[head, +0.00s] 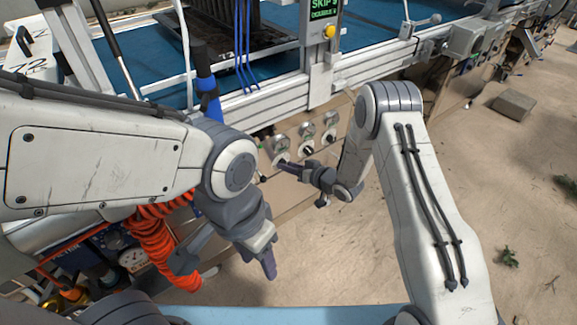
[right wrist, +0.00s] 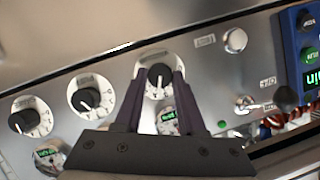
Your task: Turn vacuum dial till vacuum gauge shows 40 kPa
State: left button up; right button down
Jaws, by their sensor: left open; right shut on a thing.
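A row of round white dials with black knobs is set in a metal panel. My right gripper (head: 284,166) is at the leftmost dial (head: 281,148) of that row in the head view. In the right wrist view its two dark fingers (right wrist: 159,84) are shut on the black knob of the dial (right wrist: 158,73), one finger on each side. The dial's label is too small to read. A green display (right wrist: 167,115) shows between the fingers, partly hidden. A round white-faced gauge (head: 132,259) shows at lower left; its reading is illegible. My left gripper (head: 227,263) is open and empty, away from the panel.
Two more dials (right wrist: 86,97) (right wrist: 30,117) stand beside the held one. A toggle switch (right wrist: 246,104) and a blue control box (right wrist: 301,60) are at right there. Orange coiled hose (head: 153,245) hangs near my left gripper. The floor at right is mostly open.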

jog(key=shift+s+f, duration=0.1)
jog(key=c, duration=0.5)
grip_release()
jog(key=p+v, duration=0.2)
jog(key=v, duration=0.8)
jog(key=shift+d+p, duration=0.2)
jog(key=shift+p, duration=0.15)
jog(key=shift+s, duration=0.1)
